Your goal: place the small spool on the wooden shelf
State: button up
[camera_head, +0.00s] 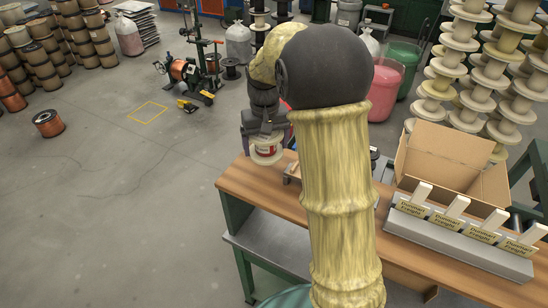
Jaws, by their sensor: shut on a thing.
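A small white spool with a red and white face (266,154) hangs under my gripper (266,138), over the left end of the workbench. My gripper points down and is shut on the spool; its fingers are small and dark here. The workbench (240,192) has a brown wooden top. A small wooden piece (292,172) shows on it just right of the spool, mostly hidden behind my arm. I cannot tell whether it is the wooden shelf.
On the bench's right side are an open cardboard box (450,158) and a grey rack with several labelled upright pieces (455,238). Tall stacks of pale spools (470,60) stand behind. The floor at left is mostly clear, with a copper spool (48,124) on it.

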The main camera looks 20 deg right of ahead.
aim_at(267, 170)
jog(key=shift+f, duration=1.15)
jog(key=shift+f, duration=0.1)
jog(key=shift+f+p, duration=0.55)
jog(key=shift+f, duration=1.25)
jog(key=shift+f, duration=0.15)
jog(key=o, duration=1.1)
notch_tip(267, 170, up, 12)
jog(key=shift+r+b, duration=0.2)
jog(key=shift+b, duration=0.65)
